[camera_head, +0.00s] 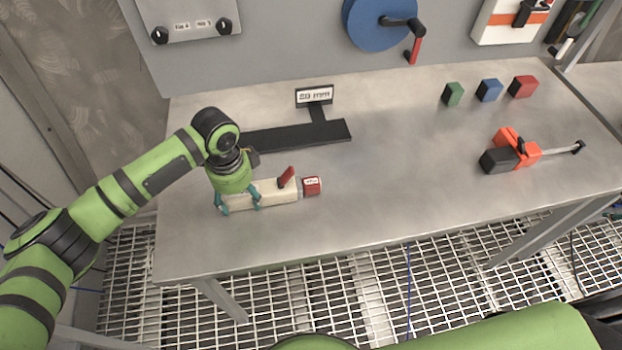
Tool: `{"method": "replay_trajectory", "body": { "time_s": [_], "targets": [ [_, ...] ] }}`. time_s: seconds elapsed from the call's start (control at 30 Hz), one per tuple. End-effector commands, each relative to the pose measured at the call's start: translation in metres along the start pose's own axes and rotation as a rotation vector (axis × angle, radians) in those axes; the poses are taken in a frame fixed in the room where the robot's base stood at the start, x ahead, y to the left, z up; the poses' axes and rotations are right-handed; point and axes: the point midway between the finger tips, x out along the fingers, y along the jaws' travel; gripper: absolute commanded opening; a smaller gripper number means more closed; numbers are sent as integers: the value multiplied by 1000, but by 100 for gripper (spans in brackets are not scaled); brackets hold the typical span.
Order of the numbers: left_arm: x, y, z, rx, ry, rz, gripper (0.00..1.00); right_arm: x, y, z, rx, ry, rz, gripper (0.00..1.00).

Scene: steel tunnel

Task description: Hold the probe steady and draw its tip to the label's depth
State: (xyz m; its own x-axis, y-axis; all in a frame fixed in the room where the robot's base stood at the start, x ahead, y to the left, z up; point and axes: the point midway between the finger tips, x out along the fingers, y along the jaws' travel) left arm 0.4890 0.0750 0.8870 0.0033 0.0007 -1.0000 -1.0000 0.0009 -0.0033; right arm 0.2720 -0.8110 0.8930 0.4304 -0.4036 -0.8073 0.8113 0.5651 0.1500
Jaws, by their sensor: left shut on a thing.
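The probe (276,191) is a cream bar lying along the steel table, with a red upright lever on top and a red end piece (312,186) at its right. My left gripper (239,201) comes down on the probe's left part, and its teal fingers are shut on it. A small label sign (314,96) reading what looks like "50 mm" stands behind, by a black flat bar (295,137). The writing on the red end piece is too small to read. My right gripper is not in view; only a green arm part shows at the bottom.
Green (453,94), blue (489,90) and red (523,87) blocks stand at the back right. An orange and black tool (513,154) lies at the right. A blue wheel (383,20) with a crank hangs on the wall panel. The table's front middle is clear.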

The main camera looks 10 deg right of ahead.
Motion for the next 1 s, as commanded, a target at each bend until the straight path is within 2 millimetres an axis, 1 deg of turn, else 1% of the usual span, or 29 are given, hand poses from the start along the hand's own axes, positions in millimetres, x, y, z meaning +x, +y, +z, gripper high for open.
{"method": "replay_trajectory", "body": {
  "time_s": [0.03,0.1,0.17,0.2,0.27,0.3,0.37,0.4,0.47,0.5,0.57,0.6,0.67,0.7,0.77,0.8,0.83,0.87,0.9,0.93,0.97,1.0],
  "targets": [
    [5,5,1,3,-5,14,27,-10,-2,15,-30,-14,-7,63],
    [5,5,1,3,-5,14,27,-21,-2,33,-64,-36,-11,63],
    [5,5,1,3,-5,14,27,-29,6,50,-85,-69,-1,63],
    [6,5,1,3,-5,14,27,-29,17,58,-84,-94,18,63],
    [6,5,1,3,-5,14,27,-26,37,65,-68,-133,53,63],
    [6,5,1,3,-5,14,27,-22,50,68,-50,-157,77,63],
    [5,5,1,2,-5,14,27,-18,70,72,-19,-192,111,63],
    [5,5,1,2,-5,14,27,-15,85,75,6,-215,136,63],
    [5,4,1,2,-4,14,27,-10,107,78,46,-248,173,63],
    [5,4,1,1,-4,14,27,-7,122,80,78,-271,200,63],
    [5,4,1,1,-4,13,27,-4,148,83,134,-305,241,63],
    [5,4,1,1,-4,13,27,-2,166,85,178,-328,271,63],
    [5,4,1,1,-4,13,27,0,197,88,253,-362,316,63],
    [5,4,1,1,-4,13,27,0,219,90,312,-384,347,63],
    [5,4,1,1,-4,13,27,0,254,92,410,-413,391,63],
    [5,4,1,1,-4,13,27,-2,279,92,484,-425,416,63],
    [5,4,1,1,-4,13,27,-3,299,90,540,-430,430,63],
    [5,4,1,1,-4,13,27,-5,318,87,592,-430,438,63],
    [5,4,1,1,-4,12,27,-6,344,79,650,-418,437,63],
    [5,4,1,1,-4,12,27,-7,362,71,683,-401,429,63],
    [5,4,1,1,-4,12,27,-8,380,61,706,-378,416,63],
    [5,4,1,1,-4,12,27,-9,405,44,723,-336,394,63]
  ]
}}
